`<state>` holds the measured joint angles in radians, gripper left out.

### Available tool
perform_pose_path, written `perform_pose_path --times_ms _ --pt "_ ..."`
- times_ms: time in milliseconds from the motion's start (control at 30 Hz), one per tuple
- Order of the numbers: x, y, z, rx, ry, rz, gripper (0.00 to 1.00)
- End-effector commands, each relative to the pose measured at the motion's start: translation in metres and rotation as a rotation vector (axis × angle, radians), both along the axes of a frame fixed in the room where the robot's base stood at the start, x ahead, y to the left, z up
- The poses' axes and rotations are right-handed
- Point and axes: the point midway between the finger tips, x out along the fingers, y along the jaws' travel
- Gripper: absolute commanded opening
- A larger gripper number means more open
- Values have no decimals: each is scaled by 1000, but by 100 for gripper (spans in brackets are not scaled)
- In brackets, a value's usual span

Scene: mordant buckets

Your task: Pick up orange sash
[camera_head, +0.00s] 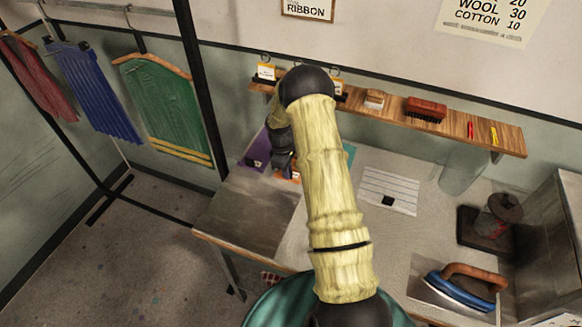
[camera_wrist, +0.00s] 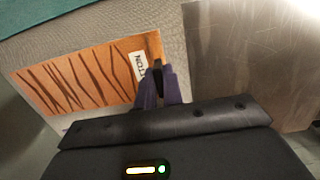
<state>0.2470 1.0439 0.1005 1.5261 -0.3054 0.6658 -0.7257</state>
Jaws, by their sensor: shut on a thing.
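The orange sash (camera_wrist: 85,75) is a flat orange piece with dark wavy stripes and a white label at its right end in the wrist view. My gripper (camera_wrist: 158,82) has its purple fingers close together at the label end, shut on the sash's edge. In the head view only a small bit of orange (camera_head: 294,174) shows beside my arm. My gripper (camera_head: 286,172) points down there over the worktop, and its fingertips are mostly hidden.
A purple piece (camera_head: 256,150) lies just left of my gripper, and a teal piece (camera_head: 349,156) lies to the right, partly behind my arm. A wooden shelf (camera_head: 455,122) runs along the wall behind. A lined white sheet (camera_head: 390,188) and a blue iron (camera_head: 460,289) are further right.

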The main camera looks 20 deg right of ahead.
Motion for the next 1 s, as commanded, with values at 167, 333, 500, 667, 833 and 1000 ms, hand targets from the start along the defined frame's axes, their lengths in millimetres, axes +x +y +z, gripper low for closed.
perform_pose_path --times_ms 167,333,500,667,833,1000 --pt "1 0 16 0 -4 -1 0" --pt "1 0 45 -1 -6 0 0" --pt "1 0 77 -1 -5 -1 0" --pt "1 0 95 0 -3 -1 0" --pt "0 0 99 0 0 0 0" --pt "0 0 98 1 -1 0 0"
